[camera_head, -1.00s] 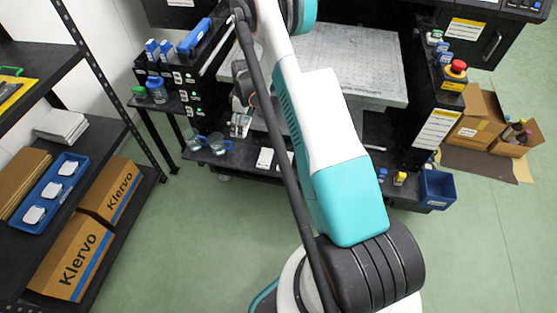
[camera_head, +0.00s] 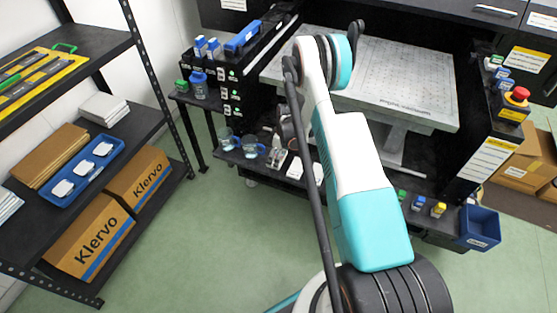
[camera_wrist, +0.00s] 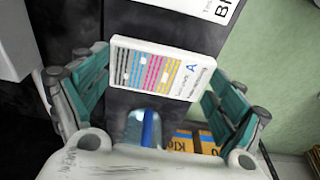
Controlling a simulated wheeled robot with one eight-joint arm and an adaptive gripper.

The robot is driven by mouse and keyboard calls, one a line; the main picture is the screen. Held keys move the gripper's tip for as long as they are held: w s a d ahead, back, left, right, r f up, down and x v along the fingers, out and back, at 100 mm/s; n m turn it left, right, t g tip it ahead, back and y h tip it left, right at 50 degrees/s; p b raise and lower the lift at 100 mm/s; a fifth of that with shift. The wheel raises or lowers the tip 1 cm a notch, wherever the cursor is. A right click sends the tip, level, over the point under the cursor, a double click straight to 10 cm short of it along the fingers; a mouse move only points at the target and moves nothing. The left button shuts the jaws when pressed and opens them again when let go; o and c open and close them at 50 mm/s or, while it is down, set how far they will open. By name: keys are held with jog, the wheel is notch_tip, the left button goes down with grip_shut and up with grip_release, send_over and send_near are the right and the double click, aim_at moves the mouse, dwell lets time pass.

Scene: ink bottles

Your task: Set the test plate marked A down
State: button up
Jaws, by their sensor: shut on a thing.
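The test plate marked A (camera_wrist: 160,68) is a white card-like plate with coloured stripe columns and a blue letter A. In the wrist view it sits between the two green-padded fingers of my gripper (camera_wrist: 158,85), which is shut on it. A second white plate marked B (camera_wrist: 205,8) lies beyond it, cut off by the top edge. In the head view my gripper (camera_head: 279,152) is small, low over the black ledge (camera_head: 262,174), between the beakers and a white plate (camera_head: 295,167). Whether plate A touches the ledge cannot be told.
Glass beakers (camera_head: 249,147) stand left of my gripper on the ledge. Small ink bottles (camera_head: 419,203) and a blue bin (camera_head: 480,227) are at its right end. A perforated bed (camera_head: 400,85) lies behind. A shelf with Klervo boxes (camera_head: 93,242) stands left; green floor between is clear.

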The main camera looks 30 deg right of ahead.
aim_at(282, 159)
jog(key=shift+f, duration=1)
jog(key=shift+f, duration=0.15)
jog(key=o, duration=0.9)
jog(key=r+p, duration=0.1)
jog(key=r, duration=0.3)
jog(key=s+r+p, duration=0.1)
jog(key=r, duration=0.3)
jog(key=d+r+p, duration=0.1)
jog(key=r, duration=0.3)
jog(key=shift+s+r+p, duration=0.1)
jog(key=shift+s+p, duration=0.1)
jog(key=shift+p, duration=0.15)
jog(key=shift+d, duration=0.1)
